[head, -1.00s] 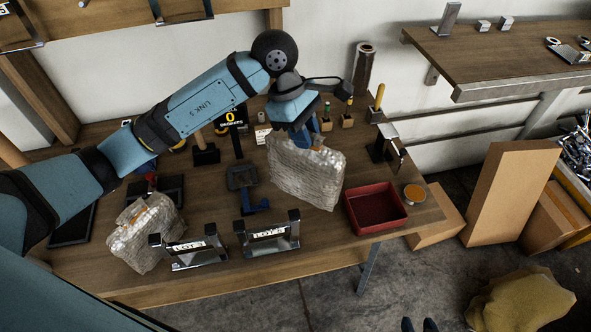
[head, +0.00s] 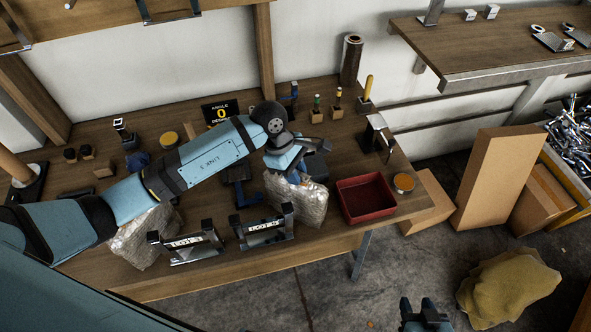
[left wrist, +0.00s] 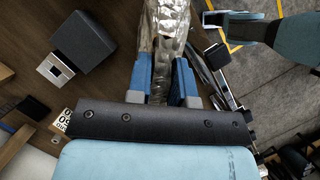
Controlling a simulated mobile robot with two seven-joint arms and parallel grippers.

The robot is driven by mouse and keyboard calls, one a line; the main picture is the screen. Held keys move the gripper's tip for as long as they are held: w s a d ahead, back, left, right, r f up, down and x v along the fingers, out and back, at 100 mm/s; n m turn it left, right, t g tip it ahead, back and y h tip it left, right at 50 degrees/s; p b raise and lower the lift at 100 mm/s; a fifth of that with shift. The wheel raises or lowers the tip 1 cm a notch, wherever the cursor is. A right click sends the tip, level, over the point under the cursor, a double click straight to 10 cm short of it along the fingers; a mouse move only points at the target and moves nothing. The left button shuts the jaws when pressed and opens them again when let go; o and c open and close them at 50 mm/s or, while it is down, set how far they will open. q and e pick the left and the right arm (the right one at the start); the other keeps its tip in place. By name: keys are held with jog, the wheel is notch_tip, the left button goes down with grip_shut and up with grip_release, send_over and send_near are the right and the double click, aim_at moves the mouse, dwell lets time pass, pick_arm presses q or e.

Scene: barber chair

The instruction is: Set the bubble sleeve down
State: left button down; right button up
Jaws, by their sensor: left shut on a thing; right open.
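A silvery, crinkled bubble sleeve (head: 313,207) hangs upright from my left gripper (head: 293,177), between the right labelled stand and the red tray. In the left wrist view the sleeve (left wrist: 165,35) runs between the blue fingers of the left gripper (left wrist: 163,85), which are shut on its top edge. The sleeve's lower edge is low over the bench (head: 330,245); I cannot tell whether it touches. A second bubble sleeve (head: 143,243) sits at the left, partly hidden by my left arm. My right gripper (head: 426,312) is open and empty, low over the floor.
Two metal stands with labels, one left (head: 187,245) and one right (head: 264,229), stand at the front edge. Cardboard boxes (head: 497,180) and a yellowish heap (head: 508,288) are on the floor.

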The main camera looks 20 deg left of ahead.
pick_arm(q)
jog(key=shift+f, duration=0.2)
jog(key=c, duration=1)
grip_release()
jog(key=shift+r, duration=0.1)
jog(key=shift+r, duration=0.3)
jog(key=shift+w+a+r, duration=0.1)
jog(key=shift+a+r, duration=0.1)
jog(key=shift+r, duration=0.1)
jog(key=shift+b+v, duration=1.1)
jog(key=shift+v, duration=4.4)
